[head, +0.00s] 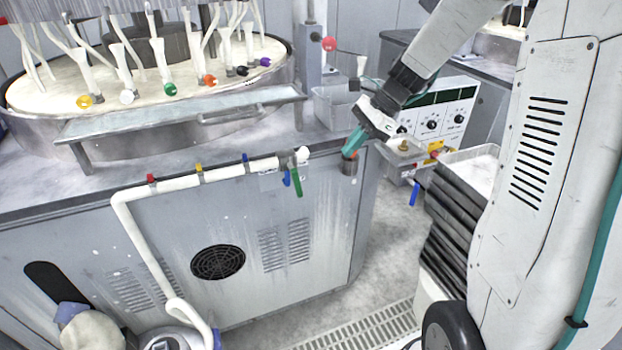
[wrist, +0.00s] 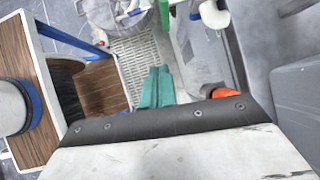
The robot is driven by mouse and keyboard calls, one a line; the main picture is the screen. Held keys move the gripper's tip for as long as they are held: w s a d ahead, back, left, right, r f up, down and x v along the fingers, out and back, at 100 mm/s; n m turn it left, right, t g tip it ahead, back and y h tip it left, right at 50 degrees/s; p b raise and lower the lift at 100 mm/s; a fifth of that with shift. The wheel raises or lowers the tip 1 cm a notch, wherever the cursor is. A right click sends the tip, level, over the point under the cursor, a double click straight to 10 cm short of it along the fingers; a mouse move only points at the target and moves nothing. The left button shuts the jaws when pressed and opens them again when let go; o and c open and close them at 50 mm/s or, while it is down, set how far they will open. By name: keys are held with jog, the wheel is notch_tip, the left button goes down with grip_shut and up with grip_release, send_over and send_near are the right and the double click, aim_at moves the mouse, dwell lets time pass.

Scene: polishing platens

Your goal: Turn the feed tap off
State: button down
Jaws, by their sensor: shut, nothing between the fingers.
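A white feed pipe (head: 205,176) runs along the front of the grey cabinet and ends in a white elbow. Near that end a tap with a long green lever (head: 297,182) hangs down, with a short blue part (head: 287,178) beside it. In the wrist view the pipe end (wrist: 214,15) and the green lever (wrist: 165,14) show at the top edge. My gripper (head: 351,146) has teal fingers and is to the right of the tap, apart from it, by the cabinet's corner. Its fingers (wrist: 157,87) are together and empty.
A dark cup with an orange top (head: 349,163) is at the cabinet corner, close to my fingers. Stacked dark trays (head: 455,235) are at right. The floor between is clear, with a grating (head: 365,328).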

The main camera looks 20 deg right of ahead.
aim_at(297, 183)
jog(key=w+a+f+m, duration=0.1)
jog(key=w+a+f, duration=0.2)
jog(key=a+f, duration=0.5)
jog(key=shift+w+a+f, duration=0.2)
jog(key=shift+a+f, duration=0.1)
jog(key=shift+f, duration=0.7)
jog(key=shift+w+a+f, duration=0.1)
jog(key=shift+a+f, duration=0.2)
jog(key=shift+a, duration=0.3)
jog(key=shift+r, duration=0.1)
